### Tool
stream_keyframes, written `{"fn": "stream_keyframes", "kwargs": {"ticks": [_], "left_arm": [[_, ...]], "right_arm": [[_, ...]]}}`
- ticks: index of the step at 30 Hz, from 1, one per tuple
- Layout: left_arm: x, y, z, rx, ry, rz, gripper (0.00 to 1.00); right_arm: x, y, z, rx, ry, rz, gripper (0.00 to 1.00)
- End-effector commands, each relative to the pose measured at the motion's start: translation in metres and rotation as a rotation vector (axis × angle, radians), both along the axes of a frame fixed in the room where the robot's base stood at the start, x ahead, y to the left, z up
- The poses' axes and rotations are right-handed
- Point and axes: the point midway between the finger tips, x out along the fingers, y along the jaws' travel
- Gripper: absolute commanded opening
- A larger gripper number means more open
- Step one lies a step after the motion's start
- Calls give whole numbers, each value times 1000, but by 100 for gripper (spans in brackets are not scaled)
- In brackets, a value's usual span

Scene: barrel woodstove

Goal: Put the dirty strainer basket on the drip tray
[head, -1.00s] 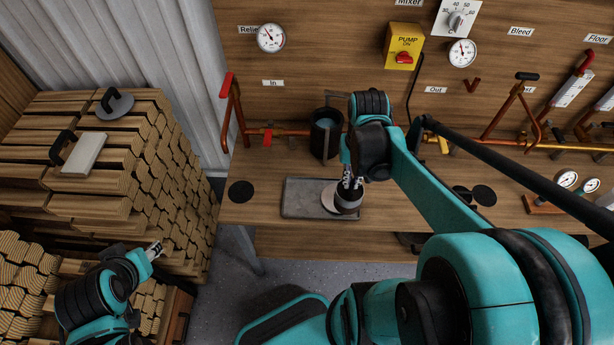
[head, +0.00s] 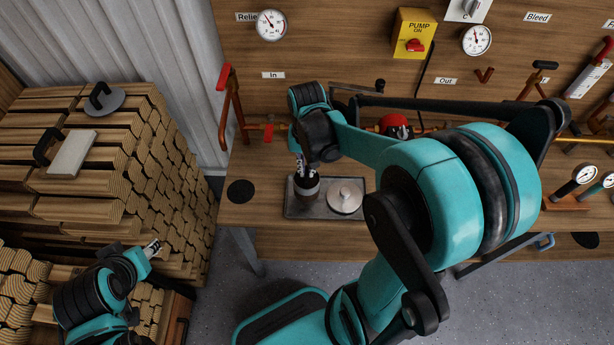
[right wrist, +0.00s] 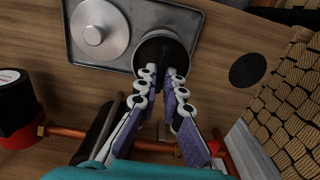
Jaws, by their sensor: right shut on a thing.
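The dark, round strainer basket (head: 305,188) is at the left part of the grey drip tray (head: 325,213). My right gripper (head: 305,171) is over it, with its fingers shut on it. In the right wrist view, the gripper (right wrist: 162,78) reaches into the mouth of the basket (right wrist: 158,47), which overlaps the tray's edge (right wrist: 119,69). I cannot tell whether its base touches the tray. A round metal lid with a knob (head: 345,195) lies on the tray to its right. My left gripper (head: 152,248) is off at the left by the wood; its opening is unclear.
Stacked firewood (head: 150,170) stands left of the bench, with two handled tools on top. A copper pipe with a red lever (head: 226,100) runs behind the tray. A flat black disc (head: 241,191) lies left of the tray. Gauges (head: 575,180) stand at right.

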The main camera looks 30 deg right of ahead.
Motion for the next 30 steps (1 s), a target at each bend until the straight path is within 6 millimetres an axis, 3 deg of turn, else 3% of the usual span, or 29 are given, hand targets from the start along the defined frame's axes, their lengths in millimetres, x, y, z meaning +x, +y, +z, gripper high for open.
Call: {"fn": "stream_keyframes", "kwargs": {"ticks": [6, 17, 18, 20, 30], "left_arm": [[0, 0, -20, 0, 0, 0, 40], [0, 0, -20, 0, 0, 0, 40], [0, 0, -20, 0, 0, 0, 40], [0, 0, -20, 0, 0, 0, 40], [0, 0, -17, 0, 0, 0, 40]], "right_arm": [[0, 0, -35, 0, 0, 0, 0], [0, 0, -37, 0, 0, 0, 0], [0, 0, -37, 0, 0, 0, 16], [0, 0, -36, 0, 0, 0, 29], [0, 0, -34, 0, 0, 0, 29]]}}
